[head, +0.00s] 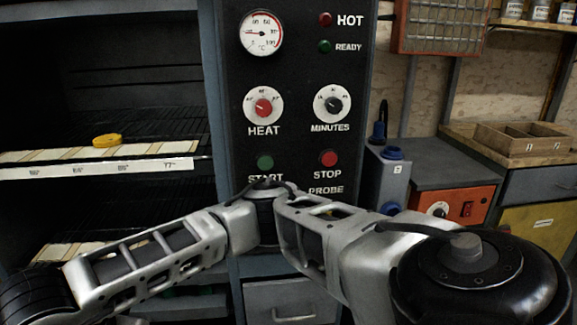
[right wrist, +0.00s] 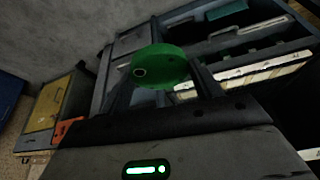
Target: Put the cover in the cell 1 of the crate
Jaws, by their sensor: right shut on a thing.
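My right gripper (right wrist: 160,76) is shut on a round green disc, which I take as the cover (right wrist: 165,62). The disc sits between the two fingers in the right wrist view and has a small dark ring on its face. The right gripper does not show in the head view, where only arm links cross the lower part. A low wooden crate (head: 507,149) with divided cells stands on the bench at the right of the head view. My left gripper is in neither view.
A dark panel (head: 298,100) with a gauge and knobs stands in the middle. Left of it are open racks; a yellow disc (head: 107,140) lies on a shelf with a labelled edge. A blue-grey canister (head: 387,175) and an orange box (head: 463,207) stand left of the crate.

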